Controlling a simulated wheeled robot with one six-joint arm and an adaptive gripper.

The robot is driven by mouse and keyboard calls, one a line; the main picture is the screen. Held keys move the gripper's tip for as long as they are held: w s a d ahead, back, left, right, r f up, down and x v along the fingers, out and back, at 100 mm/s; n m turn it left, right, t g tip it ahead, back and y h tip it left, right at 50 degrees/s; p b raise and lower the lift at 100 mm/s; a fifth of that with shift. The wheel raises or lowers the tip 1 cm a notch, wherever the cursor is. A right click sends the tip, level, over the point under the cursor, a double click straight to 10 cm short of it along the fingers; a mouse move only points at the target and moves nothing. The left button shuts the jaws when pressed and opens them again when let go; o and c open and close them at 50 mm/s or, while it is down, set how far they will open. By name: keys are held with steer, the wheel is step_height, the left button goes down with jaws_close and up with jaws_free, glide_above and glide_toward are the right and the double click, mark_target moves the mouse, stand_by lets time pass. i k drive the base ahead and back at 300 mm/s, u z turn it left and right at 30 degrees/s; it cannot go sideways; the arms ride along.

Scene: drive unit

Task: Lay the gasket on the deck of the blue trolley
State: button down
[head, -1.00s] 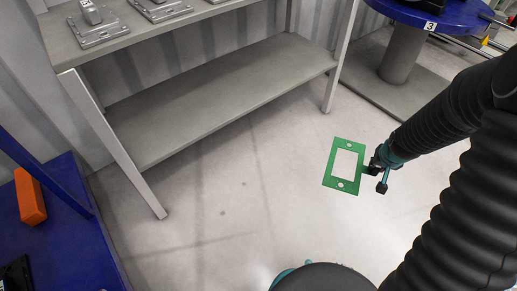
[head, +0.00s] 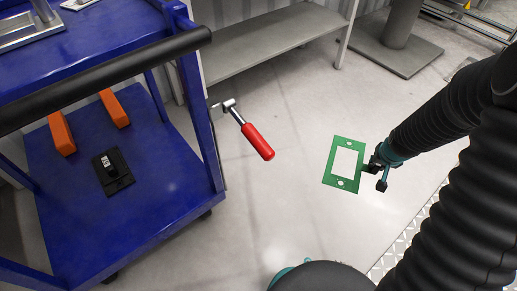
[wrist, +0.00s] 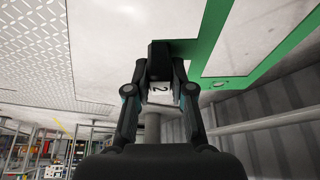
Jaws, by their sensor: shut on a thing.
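The gasket (head: 332,160) is a flat green rectangular frame with a large opening and a small hole at each end. My gripper (head: 373,167) is shut on the gasket's right edge and holds it out in the air above the floor. In the wrist view the fingers (wrist: 160,58) close on the green gasket (wrist: 215,38). The blue trolley (head: 95,205) stands at the left, with a lower deck and a higher deck (head: 95,42). The gasket is to the right of the trolley, apart from it.
The trolley's lower deck holds two orange blocks (head: 61,133) and a black device (head: 113,171). A black handle bar (head: 110,75) crosses the trolley's near side. A red-handled lever (head: 257,141) sticks out to its right. A grey shelf (head: 265,52) stands behind. Floor between is clear.

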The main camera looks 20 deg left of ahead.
mark_target(132, 209)
steer(key=k, duration=0.9)
steer(key=u, duration=1.5)
steer(key=i, duration=0.5)
steer(key=z, duration=0.05)
